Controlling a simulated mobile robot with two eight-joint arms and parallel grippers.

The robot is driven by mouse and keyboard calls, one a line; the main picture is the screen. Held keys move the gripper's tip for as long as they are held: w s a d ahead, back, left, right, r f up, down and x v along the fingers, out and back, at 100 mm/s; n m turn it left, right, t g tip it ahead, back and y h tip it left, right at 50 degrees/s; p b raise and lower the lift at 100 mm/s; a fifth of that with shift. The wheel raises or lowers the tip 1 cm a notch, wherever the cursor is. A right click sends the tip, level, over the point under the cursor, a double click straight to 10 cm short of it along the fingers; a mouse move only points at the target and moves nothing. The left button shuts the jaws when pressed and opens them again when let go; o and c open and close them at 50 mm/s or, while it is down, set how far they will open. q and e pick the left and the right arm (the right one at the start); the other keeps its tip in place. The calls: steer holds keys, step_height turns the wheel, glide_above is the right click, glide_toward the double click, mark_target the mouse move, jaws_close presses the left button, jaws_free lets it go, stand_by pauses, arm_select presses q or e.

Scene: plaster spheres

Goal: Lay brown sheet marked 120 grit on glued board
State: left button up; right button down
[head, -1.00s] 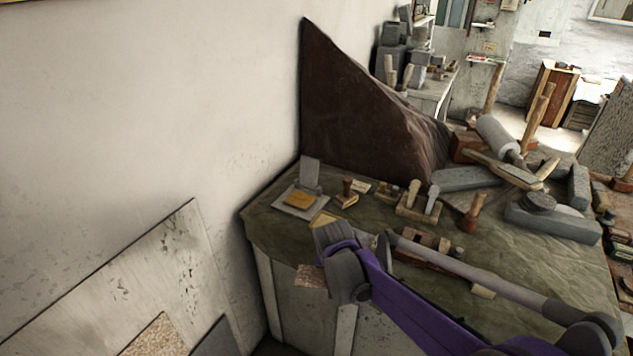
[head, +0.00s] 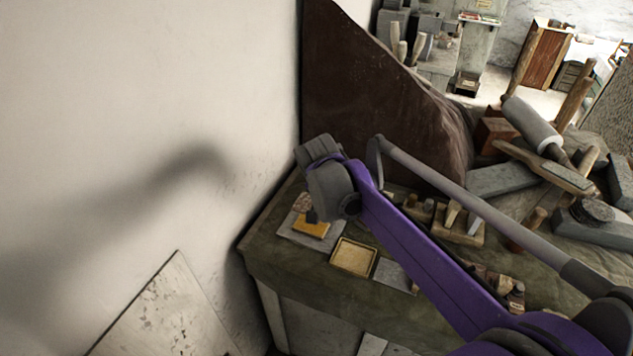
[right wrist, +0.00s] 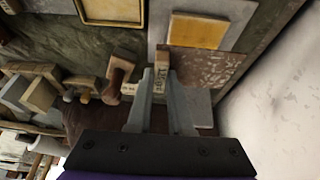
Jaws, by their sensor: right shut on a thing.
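The brown sheet (right wrist: 208,68) is in my right gripper (right wrist: 165,85), whose fingers are closed at its edge. A pale strip with dark lettering shows between the fingers; I cannot read it clearly. The glued board is a grey slab (head: 292,238) near the wall end of the bench, with an orange-yellow patch (head: 312,226) on it. It also shows in the right wrist view (right wrist: 240,12), just beyond the sheet. In the head view the sheet (head: 303,202) is over the board's far part, mostly hidden by my wrist. I cannot tell whether they touch. My left gripper is not in view.
A wooden tray (head: 353,257) and a grey plate (head: 390,273) lie right of the board. Wooden-handled tools (head: 455,220) stand behind my arm. The wall (right wrist: 275,110) is close beside the gripper. A big dark slab (head: 370,100) rises at the back.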

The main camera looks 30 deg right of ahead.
steer(key=shift+w, duration=0.15)
steer(key=shift+r, duration=0.1)
steer(key=shift+s, duration=0.25)
steer(key=shift+f+b, duration=0.3)
steer(key=shift+f, duration=0.35)
steer(key=shift+f+b, duration=1.1)
steer(key=shift+f, duration=1.05)
